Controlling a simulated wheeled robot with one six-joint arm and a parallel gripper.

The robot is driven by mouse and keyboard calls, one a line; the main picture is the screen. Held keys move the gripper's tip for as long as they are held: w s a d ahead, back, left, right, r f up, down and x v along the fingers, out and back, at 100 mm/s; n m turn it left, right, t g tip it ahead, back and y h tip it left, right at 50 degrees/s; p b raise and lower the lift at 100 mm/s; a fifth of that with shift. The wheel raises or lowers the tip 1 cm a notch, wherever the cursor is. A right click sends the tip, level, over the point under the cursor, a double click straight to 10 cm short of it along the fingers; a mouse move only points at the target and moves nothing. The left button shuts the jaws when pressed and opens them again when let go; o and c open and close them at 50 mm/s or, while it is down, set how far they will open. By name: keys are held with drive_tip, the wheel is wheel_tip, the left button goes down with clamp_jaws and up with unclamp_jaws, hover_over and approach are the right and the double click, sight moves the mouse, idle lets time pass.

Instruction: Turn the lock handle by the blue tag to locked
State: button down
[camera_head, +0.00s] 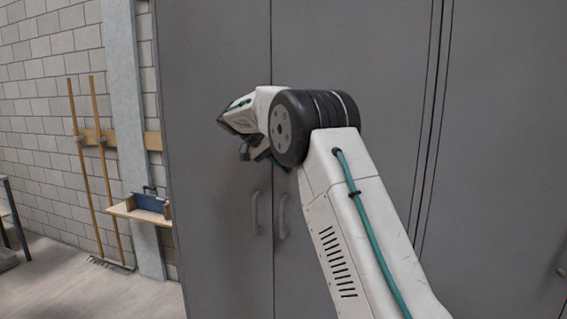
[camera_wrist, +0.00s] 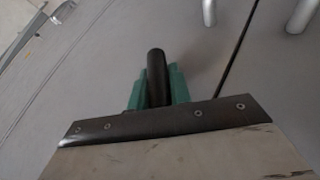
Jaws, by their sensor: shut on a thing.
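In the wrist view, my gripper (camera_wrist: 159,88) has its green fingers closed on either side of a dark rounded bar (camera_wrist: 156,66), which looks like the lock handle. The bar stands out in front of a grey cabinet door (camera_wrist: 90,90). In the head view, my arm's end is up against the grey cabinet (camera_head: 215,60), above the door pulls, and my wrist hides the lock handle there. I make out no blue tag in either view, and the lock's markings do not show.
Two grey door pulls (camera_head: 255,212) (camera_head: 282,215) flank the door seam below my wrist. At the left, a small shelf (camera_head: 135,213) holds a blue box (camera_head: 150,202). Wooden-handled tools (camera_head: 88,170) lean on the brick wall. Floor (camera_head: 110,295) there is clear.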

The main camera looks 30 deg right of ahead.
drive_tip(key=n+g+h, duration=0.1)
drive_tip(key=g+h, duration=0.2)
drive_tip(key=shift+w+a, duration=0.1)
drive_tip(key=shift+n+g+h, duration=0.7)
drive_tip(key=shift+g+h, duration=0.4)
drive_tip(key=shift+h, duration=0.4)
drive_tip(key=c, duration=1.3)
unclamp_jaws()
